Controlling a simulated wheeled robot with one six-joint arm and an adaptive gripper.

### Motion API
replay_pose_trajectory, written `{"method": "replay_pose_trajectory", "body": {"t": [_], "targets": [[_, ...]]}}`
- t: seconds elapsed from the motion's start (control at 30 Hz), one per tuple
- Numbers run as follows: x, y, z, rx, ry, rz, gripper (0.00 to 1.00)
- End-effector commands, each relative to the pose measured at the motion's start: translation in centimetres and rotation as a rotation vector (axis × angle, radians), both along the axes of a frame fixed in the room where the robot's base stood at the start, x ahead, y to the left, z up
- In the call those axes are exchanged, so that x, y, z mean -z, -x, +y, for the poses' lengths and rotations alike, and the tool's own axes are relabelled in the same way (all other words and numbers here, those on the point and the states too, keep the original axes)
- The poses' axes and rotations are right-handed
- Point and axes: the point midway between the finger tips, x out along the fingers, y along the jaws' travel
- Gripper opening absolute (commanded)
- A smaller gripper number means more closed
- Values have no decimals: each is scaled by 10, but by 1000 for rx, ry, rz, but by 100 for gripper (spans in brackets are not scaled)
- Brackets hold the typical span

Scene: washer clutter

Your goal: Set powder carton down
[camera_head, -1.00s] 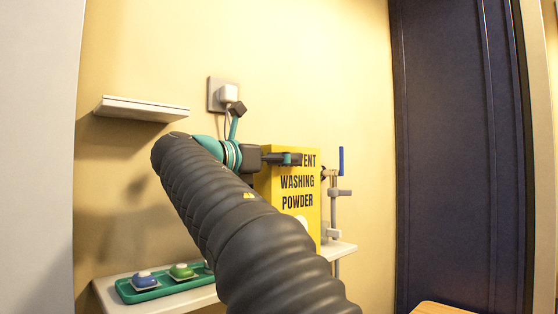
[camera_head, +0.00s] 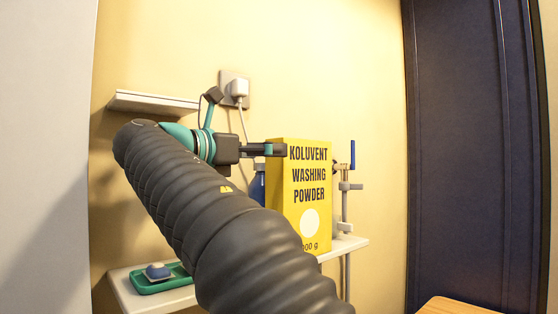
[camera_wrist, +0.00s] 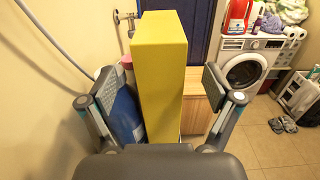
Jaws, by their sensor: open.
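The yellow powder carton (camera_head: 305,200) stands upright at the right end of the white shelf (camera_head: 340,246), its printed front showing. My gripper (camera_head: 272,149) is at the carton's upper left edge, with one finger overlapping that edge. In the wrist view the carton (camera_wrist: 162,75) rises between the two spread fingers of my gripper (camera_wrist: 160,90). A gap shows between the carton and the right finger. The left finger is closer, and I cannot tell whether it touches. My arm hides part of the shelf and the carton's lower left.
A blue bottle (camera_head: 258,184) stands close left of the carton. A green tray (camera_head: 160,279) with a blue-and-white item sits at the shelf's left. A tap (camera_head: 344,172) and pipe are just right of the carton. A small wall shelf (camera_head: 152,102) and plugged socket (camera_head: 236,89) are above.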

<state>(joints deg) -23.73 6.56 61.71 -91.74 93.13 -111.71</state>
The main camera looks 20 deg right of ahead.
Motion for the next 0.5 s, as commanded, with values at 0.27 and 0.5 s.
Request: {"method": "replay_pose_trajectory", "body": {"t": [0.27,0.5], "targets": [[3,-6,-15,12,-8,4,90],[4,-14,-37,12,-7,4,90]]}}
